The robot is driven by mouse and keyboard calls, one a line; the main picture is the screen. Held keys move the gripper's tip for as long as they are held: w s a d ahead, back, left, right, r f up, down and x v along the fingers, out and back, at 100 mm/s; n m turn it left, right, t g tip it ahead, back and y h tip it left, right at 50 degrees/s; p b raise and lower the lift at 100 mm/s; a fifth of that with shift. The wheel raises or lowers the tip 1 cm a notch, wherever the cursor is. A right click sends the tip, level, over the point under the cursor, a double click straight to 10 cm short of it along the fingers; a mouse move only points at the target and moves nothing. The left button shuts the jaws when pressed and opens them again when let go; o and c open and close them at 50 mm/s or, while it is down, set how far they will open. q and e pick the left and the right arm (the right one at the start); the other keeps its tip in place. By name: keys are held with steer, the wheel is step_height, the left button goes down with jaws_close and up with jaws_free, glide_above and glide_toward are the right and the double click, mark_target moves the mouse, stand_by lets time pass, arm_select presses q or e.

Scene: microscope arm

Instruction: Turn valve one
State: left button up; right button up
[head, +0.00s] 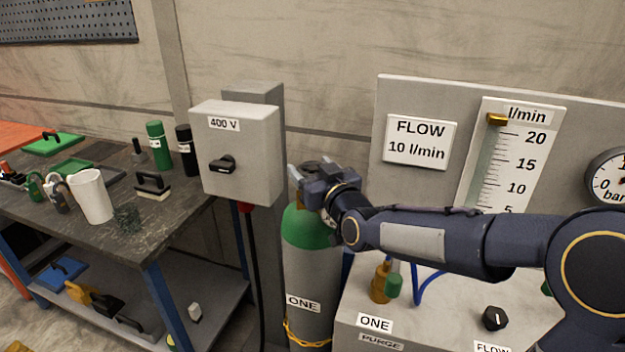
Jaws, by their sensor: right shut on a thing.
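Gas cylinder ONE (312,268), grey with a green shoulder, stands upright between the switch box and the panel. Its valve, with a dark handwheel (311,166), is at the top and mostly hidden by my right gripper. My right gripper (308,178) reaches in from the right and is shut on the valve handwheel. My left gripper is not in view. On the panel, a flow scale (513,150) in l/min has its yellow marker (497,119) at the top, above 20. A sign (416,141) reads FLOW 10 l/min.
A grey 400 V switch box (237,155) stands close left of the cylinder. A workbench (150,236) with a white cup (92,196) and tools is at the left. A console with a black knob (495,318) and brass fitting (381,281) lies below my right arm.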

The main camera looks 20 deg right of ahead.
steer(key=o, duration=1)
steer(key=s+d+b, duration=0.1)
steer(key=s, duration=0.6)
steer(key=shift+s+d, duration=0.2)
steer(key=shift+s, duration=0.2)
